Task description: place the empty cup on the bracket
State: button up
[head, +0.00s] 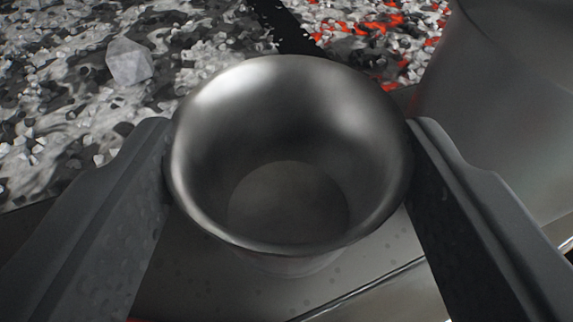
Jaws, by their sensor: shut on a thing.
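The cup (290,200) is a round metal cup with a flared rim, in the middle of the head view. Its inside is bare and empty. My gripper (290,150) is shut on the cup, with one dark finger at its left side and one at its right side. The cup is upright, its mouth facing the camera. A grey metal surface lies below and behind it; I cannot tell whether the cup touches it. I cannot make out the bracket for certain.
Grey and white ash with lumps (75,85) fills the upper left. Glowing red embers (375,30) lie at the upper right, past a dark divider (283,28). A large grey rounded metal body (505,110) stands close on the right.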

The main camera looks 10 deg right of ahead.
aim_at(287, 273)
jog(key=shift+w+f, duration=0.1)
jog(key=shift+w, duration=0.15)
notch_tip(287, 273, down, 4)
jog(key=shift+r+b, duration=0.2)
jog(key=shift+b, duration=0.6)
jog(key=shift+r, duration=0.1)
jog(key=o, duration=1.1)
jog(key=shift+c, duration=0.2)
